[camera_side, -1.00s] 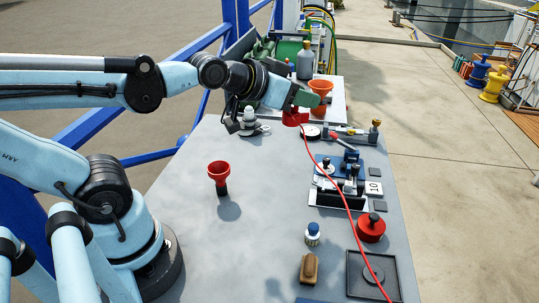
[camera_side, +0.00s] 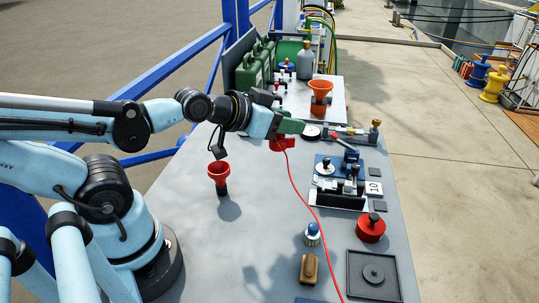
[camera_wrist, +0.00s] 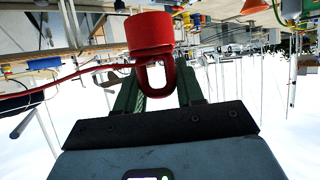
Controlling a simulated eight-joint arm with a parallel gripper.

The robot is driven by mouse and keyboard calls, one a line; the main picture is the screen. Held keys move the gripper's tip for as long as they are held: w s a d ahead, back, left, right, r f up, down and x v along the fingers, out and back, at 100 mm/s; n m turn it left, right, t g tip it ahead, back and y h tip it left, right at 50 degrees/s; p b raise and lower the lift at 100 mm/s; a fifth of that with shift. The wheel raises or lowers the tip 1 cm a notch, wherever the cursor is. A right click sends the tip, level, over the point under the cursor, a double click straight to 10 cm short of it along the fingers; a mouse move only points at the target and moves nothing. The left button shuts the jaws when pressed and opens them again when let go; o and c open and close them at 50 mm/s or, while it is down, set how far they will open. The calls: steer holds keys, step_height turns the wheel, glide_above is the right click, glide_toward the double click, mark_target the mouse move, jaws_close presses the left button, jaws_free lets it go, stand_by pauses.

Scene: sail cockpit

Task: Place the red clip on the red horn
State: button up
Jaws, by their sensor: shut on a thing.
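My gripper (camera_side: 291,127), with green fingers, is shut on the red clip (camera_side: 282,145) and holds it above the grey table's far half. In the wrist view the clip (camera_wrist: 150,38) shows as a thick red cylinder with a loop between the fingers (camera_wrist: 158,88). A red cord (camera_side: 312,206) runs from it to the table's front. What seems to be the red horn (camera_side: 218,170), a flared red cup on a black stem, stands upright on the table, left of and nearer the camera than the clip. They are apart.
A blue fixture with metal parts (camera_side: 340,172), a red round item with a black knob (camera_side: 371,228), a white-blue bottle (camera_side: 312,235), a brown block (camera_side: 309,268) and a black tray (camera_side: 373,288) stand at right. An orange funnel (camera_side: 320,92) is behind. The table around the horn is clear.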

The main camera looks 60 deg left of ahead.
steer(key=w+a+f+m+g+h, duration=0.2)
steer(key=w+f+m+g+h, duration=0.1)
steer(key=w+m+h, duration=0.5)
steer(key=shift+w+a+f+m+g+h, duration=0.2)
steer(key=shift+w+f+m+g+h, duration=0.2)
steer(key=shift+w+f, duration=0.3)
steer(key=w+a+f, duration=0.1)
steer(key=a+f, duration=0.1)
steer(key=a, duration=0.1)
steer(key=w+a+f, duration=0.1)
steer(key=a+f, duration=0.1)
steer(key=a, duration=0.2)
steer(key=a+f, duration=0.2)
steer(key=a, duration=0.2)
steer(key=shift+w+f, duration=0.4)
steer(key=shift+a+f, duration=0.15)
steer(key=shift+f, duration=1.75)
steer(key=shift+f, duration=0.15)
steer(key=o, duration=1.1)
